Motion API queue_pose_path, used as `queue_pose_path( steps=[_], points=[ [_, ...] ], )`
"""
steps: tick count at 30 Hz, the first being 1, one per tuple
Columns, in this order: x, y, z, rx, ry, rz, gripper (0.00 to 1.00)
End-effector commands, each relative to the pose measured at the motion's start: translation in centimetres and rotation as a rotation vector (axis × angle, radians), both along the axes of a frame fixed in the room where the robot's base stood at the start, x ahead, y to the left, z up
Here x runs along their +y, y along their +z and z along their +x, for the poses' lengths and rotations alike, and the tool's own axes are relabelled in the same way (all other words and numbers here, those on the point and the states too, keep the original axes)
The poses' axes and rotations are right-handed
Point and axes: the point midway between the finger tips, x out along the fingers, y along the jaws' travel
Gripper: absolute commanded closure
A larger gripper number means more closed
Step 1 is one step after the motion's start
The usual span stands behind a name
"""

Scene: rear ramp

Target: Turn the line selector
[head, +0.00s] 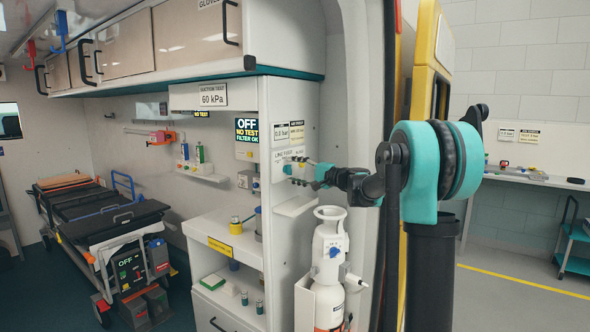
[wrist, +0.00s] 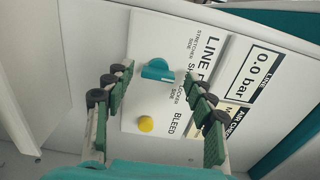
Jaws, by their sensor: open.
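The line selector (wrist: 155,70) is a small teal knob on a white panel (wrist: 150,35) in the wrist view. Printed by it are "LINE", "STRETCHER SIDE" and what reads as "LOCKER SIDE". My gripper (wrist: 158,78) is open, with its green-padded fingers on either side of the knob and gaps between. I cannot tell how far the tips are from the panel. In the head view my gripper (head: 306,172) is at the cabinet's side panel, and the selector is too small and covered to make out.
A yellow button (wrist: 146,124) marked "BLEED" sits near the selector. A display (wrist: 257,72) reads 0.0 bar. In the head view a white cylinder (head: 328,260) stands below my gripper, and a small shelf (head: 295,207) juts out under it. A door frame is close to my arm.

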Motion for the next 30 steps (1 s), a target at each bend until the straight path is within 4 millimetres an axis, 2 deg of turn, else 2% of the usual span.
queue_pose_path(
  steps=[5, 15, 21, 30],
  points=[
    [-0.9, 0.0, -0.6, 0.0, -0.003, 0.0, 0.45],
    [-6.2, 0.1, -4.4, 0.0, -0.004, 0.0, 0.45],
    [-8.7, 0.1, -6.3, -0.001, -0.002, 0.001, 0.45],
    [-9.8, 0.1, -7.1, -0.001, 0.001, 0.001, 0.45]
  ],
)
